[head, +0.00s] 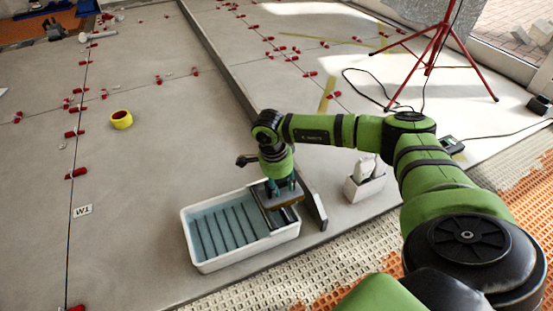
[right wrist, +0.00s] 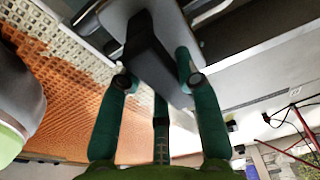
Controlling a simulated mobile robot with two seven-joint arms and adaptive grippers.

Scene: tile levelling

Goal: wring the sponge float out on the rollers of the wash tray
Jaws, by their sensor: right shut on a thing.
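The white wash tray (head: 250,252) sits on the tiled floor with bluish water and several dark parallel bars in it. Dark rollers (head: 270,216) show at its right end, partly covered. My right gripper (head: 280,188) points down over that end, shut on the sponge float (head: 289,204), whose tan edge shows below the fingers. The float is at the rollers; I cannot tell whether it touches them. In the right wrist view, the green fingers (right wrist: 160,82) close around the float's dark handle (right wrist: 150,55). The float's underside is hidden. My left gripper is out of view.
A white box (head: 364,188) holding pale items is farther right. A red tripod (head: 436,45) stands behind.

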